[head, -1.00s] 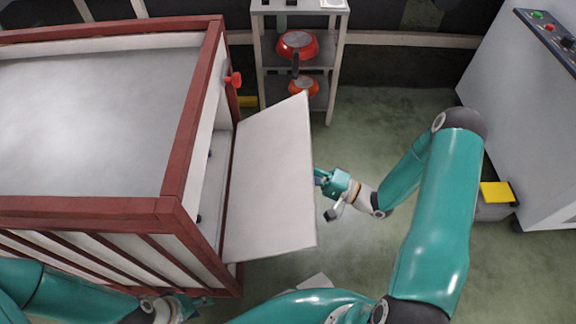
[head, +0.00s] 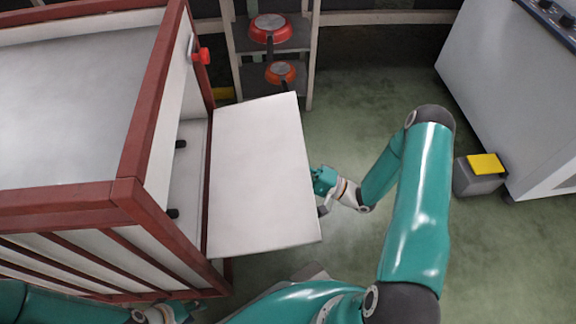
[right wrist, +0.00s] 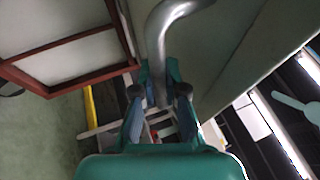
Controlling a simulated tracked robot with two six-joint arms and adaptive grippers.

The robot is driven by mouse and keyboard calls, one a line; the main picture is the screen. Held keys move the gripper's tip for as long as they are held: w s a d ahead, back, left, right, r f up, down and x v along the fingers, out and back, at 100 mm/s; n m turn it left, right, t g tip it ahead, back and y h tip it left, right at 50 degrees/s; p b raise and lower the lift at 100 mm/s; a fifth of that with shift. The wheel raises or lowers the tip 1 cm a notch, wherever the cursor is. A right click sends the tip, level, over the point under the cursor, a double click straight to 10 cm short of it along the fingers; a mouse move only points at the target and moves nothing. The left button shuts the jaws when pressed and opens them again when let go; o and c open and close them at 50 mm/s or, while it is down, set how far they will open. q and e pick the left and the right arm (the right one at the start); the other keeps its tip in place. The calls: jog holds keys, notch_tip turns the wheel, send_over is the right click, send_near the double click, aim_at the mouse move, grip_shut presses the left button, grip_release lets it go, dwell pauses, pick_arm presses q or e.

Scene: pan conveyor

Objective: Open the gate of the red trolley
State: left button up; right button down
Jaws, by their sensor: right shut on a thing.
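The red trolley (head: 128,192) stands at the left in the head view, with a red frame and white panels. Its white gate (head: 262,175) is swung down and out to the right from the trolley's side, leaving the opening exposed. A red latch knob (head: 202,56) is on the upper frame. My right gripper (head: 319,187) is at the gate's outer edge. In the right wrist view it (right wrist: 160,98) is shut on the curved metal handle (right wrist: 163,40). My left gripper (head: 190,309) is low by the trolley's near corner, partly hidden; its jaw opening is unclear.
A grey shelf rack (head: 310,60) with a red pan (head: 271,28) and an orange pan (head: 281,73) stands behind the gate. A grey cabinet (head: 505,90) and a yellow-topped pedal box (head: 478,178) are at the right.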

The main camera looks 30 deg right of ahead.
jog(key=shift+w+d+r, duration=0.1)
jog(key=shift+d, duration=0.1)
jog(key=c, duration=1.3)
grip_release()
jog(key=shift+o, duration=0.5)
jog(key=shift+a, duration=0.1)
jog(key=v, duration=1.2)
jog(key=shift+c, duration=0.4)
